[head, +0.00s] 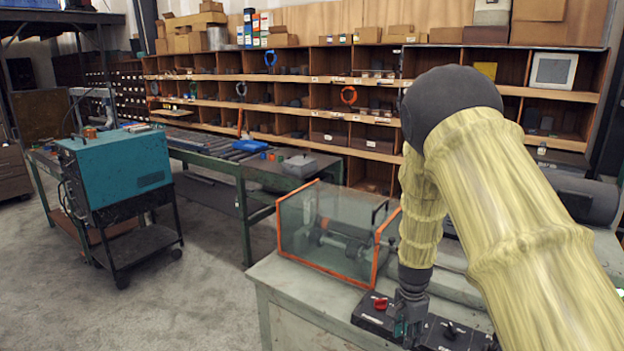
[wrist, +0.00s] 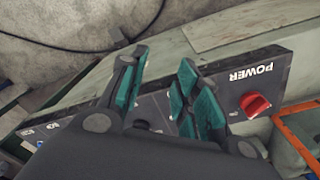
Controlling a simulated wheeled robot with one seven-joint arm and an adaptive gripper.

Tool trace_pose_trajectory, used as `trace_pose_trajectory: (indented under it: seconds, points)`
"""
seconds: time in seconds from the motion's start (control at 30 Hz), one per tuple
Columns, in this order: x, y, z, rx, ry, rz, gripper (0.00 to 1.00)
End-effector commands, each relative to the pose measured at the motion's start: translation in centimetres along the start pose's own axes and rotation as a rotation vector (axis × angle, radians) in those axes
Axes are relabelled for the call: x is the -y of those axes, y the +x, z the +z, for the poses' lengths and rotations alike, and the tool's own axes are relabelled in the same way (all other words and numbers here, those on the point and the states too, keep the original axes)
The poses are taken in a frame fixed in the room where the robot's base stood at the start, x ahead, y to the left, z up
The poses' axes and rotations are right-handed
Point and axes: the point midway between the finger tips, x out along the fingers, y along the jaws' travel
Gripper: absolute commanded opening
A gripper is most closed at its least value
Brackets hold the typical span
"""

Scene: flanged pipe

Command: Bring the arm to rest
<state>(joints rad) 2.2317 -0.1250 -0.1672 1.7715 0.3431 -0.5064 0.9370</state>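My gripper (head: 408,322) hangs low at the right of the head view, at the end of my arm in its yellow cover. It is over a black control panel (head: 369,315) on the pale green machine. In the wrist view my gripper (wrist: 163,62) has two fingers with teal pads, set apart with nothing between them. The same black panel (wrist: 285,75) lies behind the fingers, with the word POWER and a red knob (wrist: 255,104) to their right. The red knob (head: 380,303) also shows in the head view, just left of my gripper. I cannot tell whether the fingers touch the panel.
A clear guard with orange edges (head: 328,230) stands on the machine close to the left of my arm. A teal cabinet on a cart (head: 118,168) and a long green bench (head: 213,160) stand farther left. Shelves (head: 300,100) line the back. Grey floor (head: 190,290) is open at the lower left.

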Motion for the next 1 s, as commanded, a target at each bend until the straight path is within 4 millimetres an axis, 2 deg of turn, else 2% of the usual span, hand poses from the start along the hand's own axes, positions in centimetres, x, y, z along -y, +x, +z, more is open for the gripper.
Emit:
trace_pose_trajectory:
  seconds: [0.17, 0.27, 0.4, 0.47, 0.6, 0.7, 0.8, 0.9, 1.0]
  points:
    - [-3.6, 5.0, 0.8, -0.017, -0.107, 0.022, 0.32]
    - [-7.0, 8.8, 1.7, -0.027, -0.201, 0.037, 0.32]
    - [-12.8, 14.2, 3.4, -0.04, -0.373, 0.052, 0.32]
    - [-15.4, 16.2, 4.4, -0.041, -0.451, 0.056, 0.32]
    - [-22.0, 20.1, 7.2, -0.036, -0.643, 0.058, 0.32]
    - [-27.0, 22.1, 9.6, -0.022, -0.786, 0.051, 0.32]
    - [-31.7, 23.3, 12.3, -0.005, -0.927, 0.031, 0.32]
    - [-35.5, 23.6, 14.6, 0.009, -1.046, 0.005, 0.32]
    - [-38.2, 23.5, 16.4, 0.019, -1.132, -0.022, 0.32]
